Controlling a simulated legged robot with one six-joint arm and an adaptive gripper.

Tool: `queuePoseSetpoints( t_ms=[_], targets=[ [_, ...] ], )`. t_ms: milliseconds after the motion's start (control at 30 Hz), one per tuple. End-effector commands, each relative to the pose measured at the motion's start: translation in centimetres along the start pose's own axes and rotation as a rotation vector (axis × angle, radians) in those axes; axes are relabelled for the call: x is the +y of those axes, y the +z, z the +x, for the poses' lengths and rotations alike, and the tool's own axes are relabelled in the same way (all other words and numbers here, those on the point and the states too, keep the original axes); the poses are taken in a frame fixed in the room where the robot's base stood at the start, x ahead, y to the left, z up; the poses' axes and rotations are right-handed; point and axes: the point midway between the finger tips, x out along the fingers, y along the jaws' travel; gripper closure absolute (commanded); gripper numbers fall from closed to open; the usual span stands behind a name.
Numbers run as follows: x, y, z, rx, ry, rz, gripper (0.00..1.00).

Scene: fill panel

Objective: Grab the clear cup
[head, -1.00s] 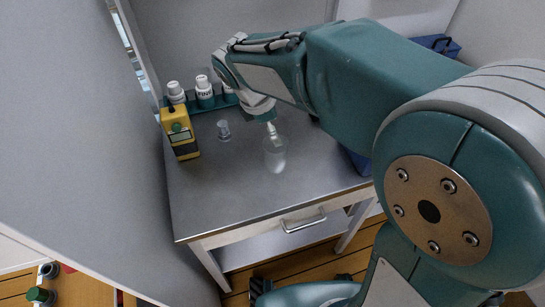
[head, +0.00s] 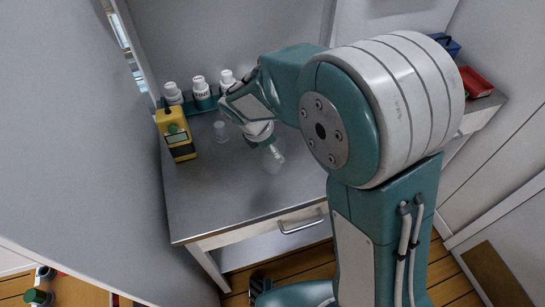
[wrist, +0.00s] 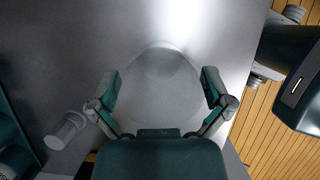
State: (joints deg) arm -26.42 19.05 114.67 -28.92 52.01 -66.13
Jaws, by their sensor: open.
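The clear cup (head: 274,163) stands on the grey metal table, faint and see-through, its upper part overlapped by my gripper in the head view. In the wrist view the cup (wrist: 160,65) shows as a large pale round outline between my spread fingers. My gripper (wrist: 160,90) is open, with one finger on each side of the cup's outline; I cannot tell whether either touches it. In the head view my gripper (head: 270,146) points down at the cup. A smaller clear container (head: 221,131) stands to the left; it also shows in the wrist view (wrist: 65,130).
A yellow handheld meter (head: 176,135) stands at the table's left. Several white bottles (head: 199,86) sit in a teal rack (head: 204,103) along the back. A blue box (head: 444,43) and red tray (head: 475,83) lie far right. The table's front left (head: 205,210) is clear.

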Motion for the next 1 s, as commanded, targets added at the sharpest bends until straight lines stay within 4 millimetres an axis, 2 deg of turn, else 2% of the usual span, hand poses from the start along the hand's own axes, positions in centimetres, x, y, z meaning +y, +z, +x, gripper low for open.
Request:
queuePoseSetpoints(
  t_ms=[100,333,367,400,467,833,1000],
  targets=[
    [0.0,-0.1,1.0,0.000,-0.001,-0.001,0.00],
    [0.1,-0.1,1.0,0.000,0.001,0.000,0.00],
    [0.1,-0.1,1.0,0.000,0.001,0.000,0.13],
    [0.1,-0.1,1.0,0.000,0.001,0.000,0.31],
    [0.0,-0.1,1.0,0.000,0.001,0.000,0.58],
    [0.0,0.0,0.9,0.000,0.000,0.000,0.59],
    [0.1,0.5,-0.2,0.000,0.004,0.002,0.59]
  ],
)
